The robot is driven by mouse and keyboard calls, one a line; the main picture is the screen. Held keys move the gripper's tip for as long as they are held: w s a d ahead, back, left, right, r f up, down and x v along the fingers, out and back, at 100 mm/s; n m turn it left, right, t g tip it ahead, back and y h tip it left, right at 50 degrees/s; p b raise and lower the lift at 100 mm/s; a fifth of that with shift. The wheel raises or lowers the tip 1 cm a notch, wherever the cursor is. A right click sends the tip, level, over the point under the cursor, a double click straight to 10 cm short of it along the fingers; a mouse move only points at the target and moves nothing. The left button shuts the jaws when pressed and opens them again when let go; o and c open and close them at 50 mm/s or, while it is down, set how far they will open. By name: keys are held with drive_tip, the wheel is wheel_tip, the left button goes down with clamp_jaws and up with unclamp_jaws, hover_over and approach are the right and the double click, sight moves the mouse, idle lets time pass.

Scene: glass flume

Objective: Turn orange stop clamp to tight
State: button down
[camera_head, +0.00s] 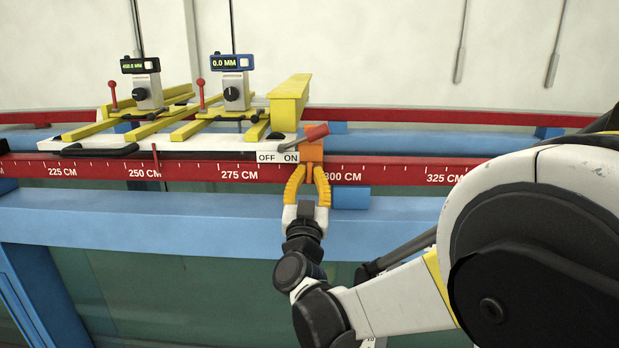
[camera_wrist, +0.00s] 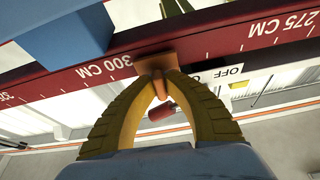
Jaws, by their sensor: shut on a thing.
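The orange stop clamp (camera_head: 312,150) sits on the red scale rail, just left of the 300 CM mark. My gripper (camera_head: 308,168) reaches up from below, and its yellow fingers are shut on the clamp's lower part. In the wrist view the orange clamp (camera_wrist: 158,62) shows between and behind the fingertips of my gripper (camera_wrist: 157,82), which nearly meet. The exact part gripped is largely hidden by the fingers. A red-handled lever (camera_head: 316,132) is beside the clamp's top, tilted up to the right. I cannot tell how tight the clamp is.
The white carriage (camera_head: 210,143), with an OFF/ON label (camera_head: 277,157), stands just left of the clamp. It bears yellow bars and two gauges with displays (camera_head: 232,62). A blue beam (camera_head: 130,212) runs below the red rail (camera_head: 395,172). The rail right of the clamp looks clear.

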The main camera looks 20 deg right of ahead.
drive_tip(key=shift+m+h, duration=0.4)
drive_tip(key=shift+m, duration=0.5)
drive_tip(key=c, duration=1.5)
unclamp_jaws()
drive_tip(key=shift+o, duration=0.2)
drive_tip(key=v, duration=1.2)
drive_tip(key=shift+r, duration=0.15)
drive_tip(key=shift+a, duration=0.15)
